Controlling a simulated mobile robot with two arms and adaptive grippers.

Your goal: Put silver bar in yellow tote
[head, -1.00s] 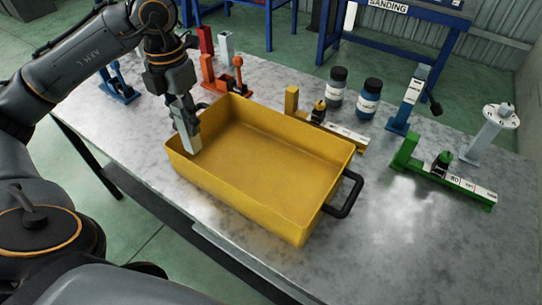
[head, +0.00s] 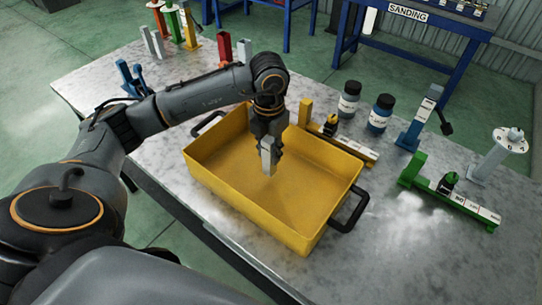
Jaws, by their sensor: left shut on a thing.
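The yellow tote (head: 228,202) stands on the grey metal table, open at the top, with a dark handle at each end. My left gripper (head: 268,150) is over the inside of the tote, toward its far side, and points down. It is shut on the silver bar (head: 267,158), which hangs upright below the fingers. The bar's lower end is within the tote's outline; I cannot tell whether it touches the floor of the tote. My right gripper is not in view.
Two dark jars (head: 380,113) stand behind the tote. A blue clamp (head: 421,122), a white stand (head: 497,155) and a green fixture (head: 447,192) are to the right. A yellow fixture (head: 343,145) sits close behind the tote. Coloured pieces stand at the far left.

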